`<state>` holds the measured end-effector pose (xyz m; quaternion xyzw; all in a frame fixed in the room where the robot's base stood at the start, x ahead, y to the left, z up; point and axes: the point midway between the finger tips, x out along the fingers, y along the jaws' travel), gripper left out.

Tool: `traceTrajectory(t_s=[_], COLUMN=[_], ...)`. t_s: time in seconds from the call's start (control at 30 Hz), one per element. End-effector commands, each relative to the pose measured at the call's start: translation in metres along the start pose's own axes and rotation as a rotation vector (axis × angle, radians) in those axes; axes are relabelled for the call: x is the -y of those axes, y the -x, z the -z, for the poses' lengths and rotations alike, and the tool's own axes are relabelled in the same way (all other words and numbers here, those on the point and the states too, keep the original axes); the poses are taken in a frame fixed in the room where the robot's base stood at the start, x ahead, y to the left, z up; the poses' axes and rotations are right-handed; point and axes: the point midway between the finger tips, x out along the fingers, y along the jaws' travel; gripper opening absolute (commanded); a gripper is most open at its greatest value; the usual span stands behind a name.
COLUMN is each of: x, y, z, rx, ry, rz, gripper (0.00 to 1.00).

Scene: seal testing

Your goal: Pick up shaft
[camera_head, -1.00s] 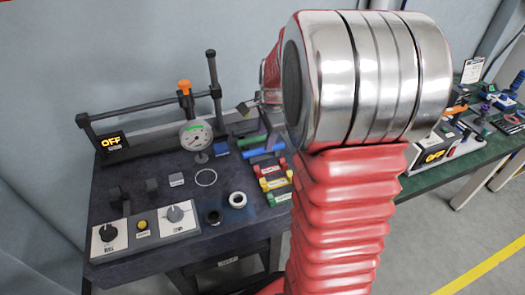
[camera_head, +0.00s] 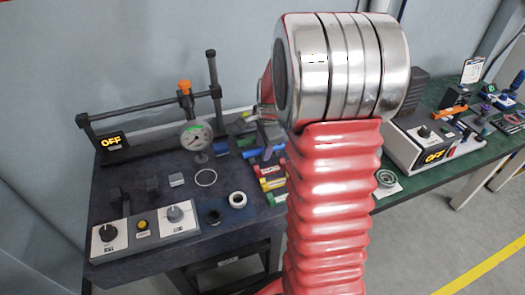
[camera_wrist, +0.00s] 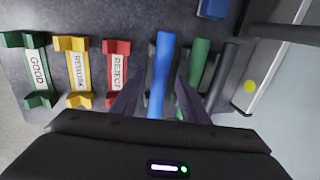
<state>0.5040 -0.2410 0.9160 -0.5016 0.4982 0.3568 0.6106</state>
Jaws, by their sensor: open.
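Several rods lie side by side; I cannot tell which one the task calls the shaft. The blue rod (camera_wrist: 162,62) runs between the fingers of my gripper (camera_wrist: 158,92) in the wrist view. The fingers are open, one on each side of it, and I cannot tell whether they touch it. To its right lie a green rod (camera_wrist: 200,62) and a dark rod (camera_wrist: 227,68). In the head view my gripper (camera_head: 269,137) is over the rods, and the blue rod (camera_head: 258,153) shows partly, with my arm hiding nearby parts.
Left of the rods are holders labelled GOOD (camera_wrist: 39,70), REWORK (camera_wrist: 77,72) and REJECT (camera_wrist: 117,72). A dial gauge (camera_head: 196,136) stands close on the left. A white ring (camera_head: 238,200) and a control panel (camera_head: 144,232) are nearer the bench front.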

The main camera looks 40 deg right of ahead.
Motion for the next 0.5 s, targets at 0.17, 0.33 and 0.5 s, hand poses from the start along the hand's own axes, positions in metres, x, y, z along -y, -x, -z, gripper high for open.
traceTrajectory(t_s=[0.17,0.33,0.5], x=[0.0001,0.0001,0.0001], y=[-0.0005,-0.0003,-0.0002], z=[0.0,0.0001,0.0002], rx=[0.0,0.0,0.0], ry=[0.0,0.0,0.0], rz=[0.001,0.001,0.001], gripper=[0.41,0.41,0.41])
